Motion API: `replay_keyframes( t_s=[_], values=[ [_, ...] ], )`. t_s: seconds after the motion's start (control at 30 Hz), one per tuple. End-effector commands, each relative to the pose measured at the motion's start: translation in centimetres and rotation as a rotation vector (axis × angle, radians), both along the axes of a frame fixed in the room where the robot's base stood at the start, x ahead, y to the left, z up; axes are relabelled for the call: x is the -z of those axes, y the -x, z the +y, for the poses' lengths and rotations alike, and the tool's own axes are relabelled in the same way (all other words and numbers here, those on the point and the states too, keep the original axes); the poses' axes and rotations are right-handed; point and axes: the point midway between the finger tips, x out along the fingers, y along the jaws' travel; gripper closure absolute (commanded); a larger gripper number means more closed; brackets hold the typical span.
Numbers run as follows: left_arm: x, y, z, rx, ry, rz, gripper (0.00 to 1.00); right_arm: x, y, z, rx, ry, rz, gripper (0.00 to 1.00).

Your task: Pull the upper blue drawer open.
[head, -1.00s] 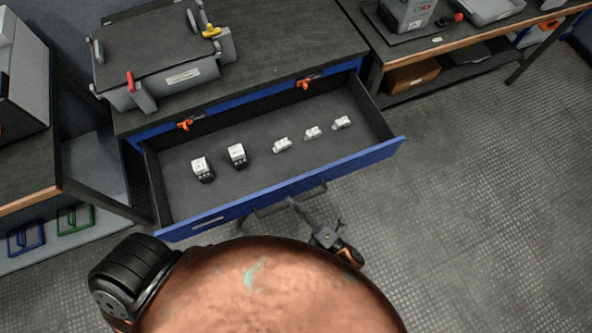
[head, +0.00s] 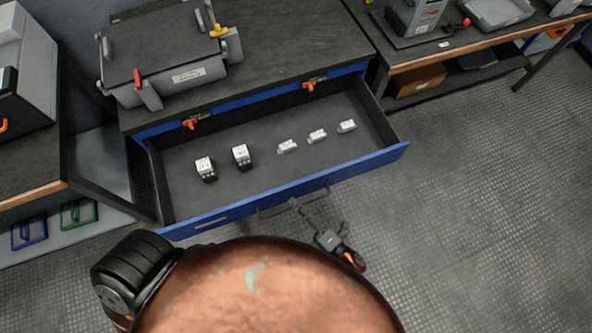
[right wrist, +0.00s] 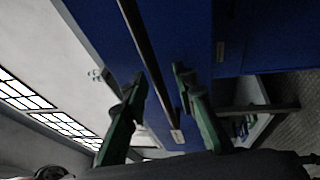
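The upper blue drawer (head: 290,190) stands far out from its cabinet in the head view, its dark inside showing. Its dark bar handle (head: 292,203) is on the front face, partly hidden by the drawer's rim and my gripper. My right gripper (head: 318,215) is in front of the drawer, close to the handle. In the right wrist view, the fingers of the right gripper (right wrist: 158,78) are spread, with the dark handle bar (right wrist: 143,45) running between them against the blue front. I cannot tell whether they touch it. My left gripper is out of view.
Several small white-and-black parts (head: 241,155) lie in the drawer. A grey case (head: 165,60) stands on the cabinet top (head: 300,40). A second bench (head: 470,52) is at the right and a grey unit (head: 25,65) at the left. The floor at the right is clear.

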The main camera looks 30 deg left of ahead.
Motion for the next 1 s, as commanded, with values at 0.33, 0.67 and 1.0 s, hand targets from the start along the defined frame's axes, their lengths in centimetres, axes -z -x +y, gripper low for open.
replay_keyframes(
  t_s=[0.33,0.67,1.0],
  values=[
    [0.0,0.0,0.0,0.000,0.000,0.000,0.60,1.1,1.5,-4.9,0.002,0.003,0.002,0.74],
    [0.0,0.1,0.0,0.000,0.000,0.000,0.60,2.0,3.1,-10.2,0.001,0.001,0.002,0.74],
    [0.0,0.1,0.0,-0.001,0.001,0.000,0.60,2.2,3.4,-11.3,0.001,0.000,0.000,0.74]
  ],
)
